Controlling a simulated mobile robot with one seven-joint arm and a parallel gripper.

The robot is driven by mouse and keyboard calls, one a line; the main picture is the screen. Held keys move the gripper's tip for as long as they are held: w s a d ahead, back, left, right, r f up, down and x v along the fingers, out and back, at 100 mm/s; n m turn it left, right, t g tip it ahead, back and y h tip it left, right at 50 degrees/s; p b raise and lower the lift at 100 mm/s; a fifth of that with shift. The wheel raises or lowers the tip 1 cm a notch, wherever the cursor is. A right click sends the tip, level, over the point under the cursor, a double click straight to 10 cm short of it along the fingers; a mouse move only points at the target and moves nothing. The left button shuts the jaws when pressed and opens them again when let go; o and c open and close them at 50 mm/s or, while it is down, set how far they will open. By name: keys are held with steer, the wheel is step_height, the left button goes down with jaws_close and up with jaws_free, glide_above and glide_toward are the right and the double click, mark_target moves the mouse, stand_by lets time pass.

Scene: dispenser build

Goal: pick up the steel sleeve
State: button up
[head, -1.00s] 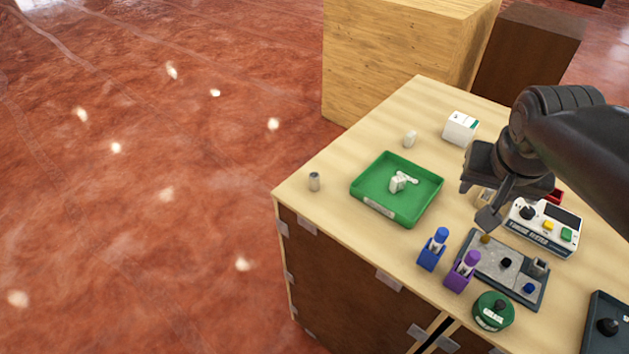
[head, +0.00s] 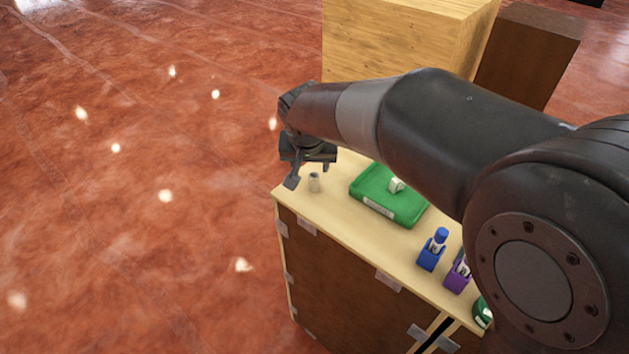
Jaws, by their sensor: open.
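The steel sleeve (head: 314,183) is a small grey upright cylinder with a dark opening on top. It stands near the left corner of the wooden table, left of the green tray. My gripper (head: 306,180) is open and empty, pointing down close to the sleeve. One finger shows at the left of the sleeve; the other is hard to make out. I cannot tell whether a finger touches it.
The green tray (head: 372,207) holds a white part (head: 396,185). A blue holder (head: 431,256) and a purple holder (head: 457,278) stand near the front edge. My arm hides much of the table. A large wooden box (head: 400,40) stands behind.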

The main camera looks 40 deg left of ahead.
mark_target(314, 176)
steer(key=x, duration=0.6)
steer(key=shift+w+d+f, duration=0.15)
steer(key=shift+d+f, duration=0.15)
steer(key=shift+f, duration=0.15)
jaws_close()
steer(key=shift+r, duration=0.15)
